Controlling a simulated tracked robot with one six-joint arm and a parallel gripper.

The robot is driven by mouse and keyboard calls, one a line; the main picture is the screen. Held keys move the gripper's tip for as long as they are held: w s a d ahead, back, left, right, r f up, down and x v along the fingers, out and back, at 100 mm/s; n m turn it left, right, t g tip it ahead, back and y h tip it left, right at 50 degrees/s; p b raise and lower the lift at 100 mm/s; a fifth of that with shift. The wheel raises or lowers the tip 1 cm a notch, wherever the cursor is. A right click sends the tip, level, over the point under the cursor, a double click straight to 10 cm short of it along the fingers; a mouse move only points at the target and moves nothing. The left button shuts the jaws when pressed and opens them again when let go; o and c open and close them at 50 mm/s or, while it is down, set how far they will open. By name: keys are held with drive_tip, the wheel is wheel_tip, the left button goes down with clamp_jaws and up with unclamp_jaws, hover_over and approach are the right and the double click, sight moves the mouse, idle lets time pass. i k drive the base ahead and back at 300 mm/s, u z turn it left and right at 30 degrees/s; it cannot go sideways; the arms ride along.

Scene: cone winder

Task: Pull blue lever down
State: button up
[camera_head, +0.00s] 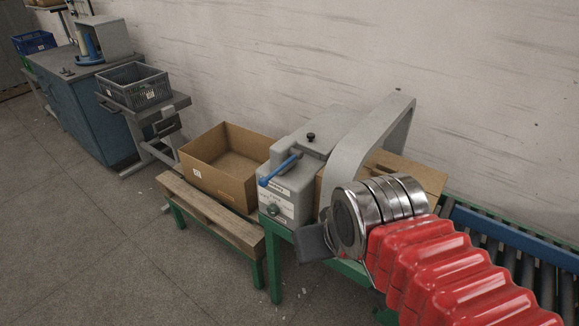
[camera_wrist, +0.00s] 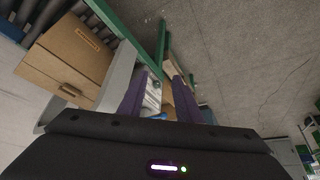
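The blue lever (camera_head: 278,170) sticks out from the grey machine housing (camera_head: 300,150), its free end towards the front left above a labelled front face. My gripper (camera_head: 314,243) shows as a dark block in the head view, in front of the machine, right of and lower than the lever; its fingertips cannot be made out there. In the wrist view, two purple fingers (camera_wrist: 160,88) stand apart with nothing clearly held between them. A small blue patch (camera_wrist: 160,116) shows at the gripper's dark edge, perhaps the lever; I cannot tell whether anything touches it.
A roller conveyor (camera_head: 520,250) runs at the right, with another carton (camera_head: 412,170) behind the machine's grey arch. The floor at the front left is clear.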

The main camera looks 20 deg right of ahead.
sight(281, 168)
drive_tip(key=u, duration=0.45)
drive_tip(key=i, duration=0.4)
drive_tip(key=u, duration=0.75)
